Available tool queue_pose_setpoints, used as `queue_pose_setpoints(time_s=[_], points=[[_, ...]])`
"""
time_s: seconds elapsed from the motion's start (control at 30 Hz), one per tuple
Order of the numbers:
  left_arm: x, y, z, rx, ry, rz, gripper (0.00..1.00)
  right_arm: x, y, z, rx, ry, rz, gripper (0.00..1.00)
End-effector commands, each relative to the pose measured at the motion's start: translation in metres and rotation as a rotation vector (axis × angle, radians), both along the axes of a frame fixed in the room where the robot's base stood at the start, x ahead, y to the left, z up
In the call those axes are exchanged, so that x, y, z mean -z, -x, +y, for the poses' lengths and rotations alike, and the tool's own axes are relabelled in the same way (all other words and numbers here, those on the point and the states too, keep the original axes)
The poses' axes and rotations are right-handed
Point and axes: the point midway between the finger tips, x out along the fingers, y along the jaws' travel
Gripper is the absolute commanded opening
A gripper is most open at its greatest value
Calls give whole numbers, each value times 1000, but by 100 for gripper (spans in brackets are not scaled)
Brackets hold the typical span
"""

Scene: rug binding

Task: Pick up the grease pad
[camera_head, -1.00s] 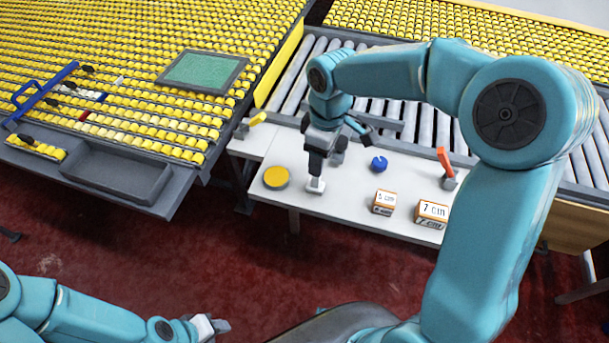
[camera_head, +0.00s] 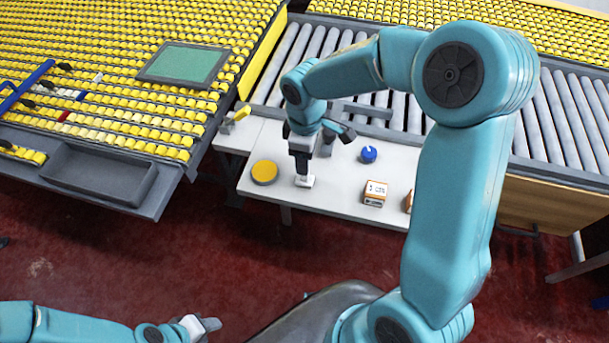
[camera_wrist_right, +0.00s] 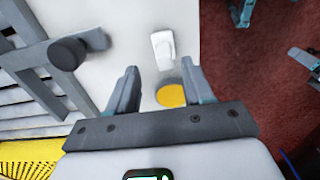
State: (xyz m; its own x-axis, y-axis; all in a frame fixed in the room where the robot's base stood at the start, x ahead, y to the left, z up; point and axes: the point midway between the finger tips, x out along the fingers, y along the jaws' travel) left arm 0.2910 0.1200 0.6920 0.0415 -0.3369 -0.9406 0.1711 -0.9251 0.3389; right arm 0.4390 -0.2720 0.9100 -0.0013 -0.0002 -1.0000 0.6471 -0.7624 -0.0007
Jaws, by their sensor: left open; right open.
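A round yellow pad with a dark rim (camera_head: 264,172), which looks like the grease pad, lies on the left end of the white table (camera_head: 335,206). A small white block (camera_head: 304,182) lies to its right. My right gripper (camera_head: 302,162) points down over the table by the white block. In the right wrist view the open right gripper (camera_wrist_right: 159,80) holds nothing; the yellow pad (camera_wrist_right: 171,96) shows between its fingers and the white block (camera_wrist_right: 163,46) lies beyond them. Height above the table is hard to tell. My left gripper (camera_head: 208,325) is open and empty, low over the floor.
A blue round knob (camera_head: 369,154) and an orange-white labelled box (camera_head: 375,193) stand on the table. Another box is mostly hidden by my right arm. A roller conveyor (camera_head: 350,60) runs behind. A yellow-roller bed with a grey tray (camera_head: 100,177) stands at the left.

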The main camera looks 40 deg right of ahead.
Motion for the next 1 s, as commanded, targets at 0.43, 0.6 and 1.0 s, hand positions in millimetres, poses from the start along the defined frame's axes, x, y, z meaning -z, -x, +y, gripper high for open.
queue_pose_setpoints(time_s=[0.43,0.6,1.0], points=[[-3,0,0,0,0,0,43,54,3,4,-3,-2,2,51],[-3,0,0,0,0,0,43,57,2,4,-3,-3,-2,51],[-3,0,0,0,0,0,43,57,2,4,-3,-2,-1,0]])
